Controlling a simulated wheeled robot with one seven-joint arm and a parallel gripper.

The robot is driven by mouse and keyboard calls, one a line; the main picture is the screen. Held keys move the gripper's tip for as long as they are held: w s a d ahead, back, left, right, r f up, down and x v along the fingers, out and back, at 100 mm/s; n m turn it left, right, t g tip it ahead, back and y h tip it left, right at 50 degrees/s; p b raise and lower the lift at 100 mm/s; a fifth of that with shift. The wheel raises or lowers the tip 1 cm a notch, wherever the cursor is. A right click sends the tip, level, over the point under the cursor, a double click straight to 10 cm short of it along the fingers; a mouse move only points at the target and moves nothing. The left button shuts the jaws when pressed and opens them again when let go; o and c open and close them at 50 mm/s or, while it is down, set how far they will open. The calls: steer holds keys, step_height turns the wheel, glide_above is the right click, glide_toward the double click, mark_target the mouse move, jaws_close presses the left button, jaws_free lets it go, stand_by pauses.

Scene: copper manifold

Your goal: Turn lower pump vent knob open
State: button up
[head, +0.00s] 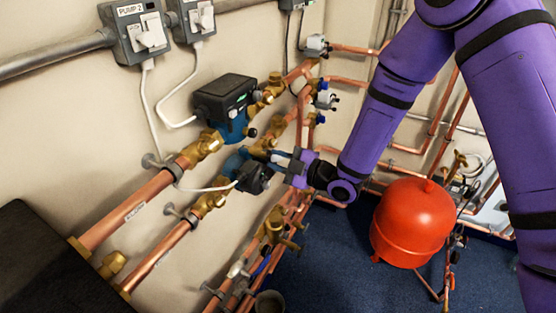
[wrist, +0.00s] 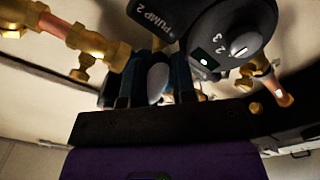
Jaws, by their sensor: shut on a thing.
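The lower pump (head: 250,174) has a dark head and a blue body and sits on the lower copper line. In the wrist view the pump head, marked PUMP 2 (wrist: 222,35), shows a numbered dial with a pale selector and a small green light. My gripper (head: 282,160) reaches the pump from the right. In the wrist view the fingers of my gripper (wrist: 157,88) stand on both sides of a rounded grey knob (wrist: 158,80) and are shut on it. The knob's turn position cannot be told. In the head view the gripper hides the knob.
The upper pump (head: 225,105) sits close above. Brass valves (head: 205,143) and copper pipes (head: 130,212) run along the wall. A red tank (head: 411,222) stands on the blue floor (head: 330,250) to the right. A dark box (head: 50,265) fills the lower left.

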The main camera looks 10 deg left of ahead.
steer(key=m, duration=1.2)
steer(key=shift+m, duration=0.3)
steer(key=shift+s+m, duration=0.1)
steer(key=shift+m, duration=1.7)
steer(key=o, duration=0.9)
steer(key=shift+o, duration=0.2)
steer(key=shift+d, duration=0.1)
steer(key=v, duration=1)
steer(key=shift+d, duration=0.3)
